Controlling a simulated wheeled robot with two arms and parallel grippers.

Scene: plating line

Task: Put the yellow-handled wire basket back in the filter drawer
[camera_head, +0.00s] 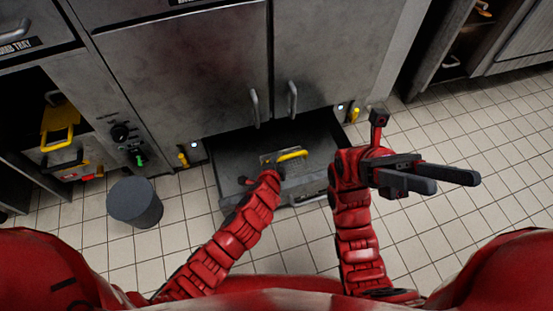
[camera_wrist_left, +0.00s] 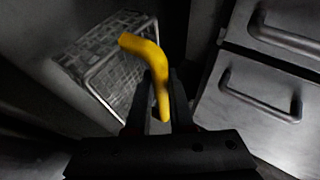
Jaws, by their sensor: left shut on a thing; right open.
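The filter drawer (camera_head: 232,160) is pulled open low under the steel cabinet, dark inside, with its front and bar handle toward me. The wire basket (camera_wrist_left: 98,62) is a metal mesh box with a bent yellow handle (camera_wrist_left: 148,54). My left gripper (camera_wrist_left: 162,92) is shut on the yellow handle. I cannot tell whether the basket touches the drawer floor. My right gripper (camera_head: 456,181) is open and empty, right of the drawer above the floor.
Cabinet doors with bar handles (camera_head: 254,107) stand right behind the drawer. A grey bin (camera_head: 135,203) stands on the tiled floor at left. An open bay with yellow-handled items (camera_head: 60,125) is at far left. The floor (camera_head: 480,230) at right is clear.

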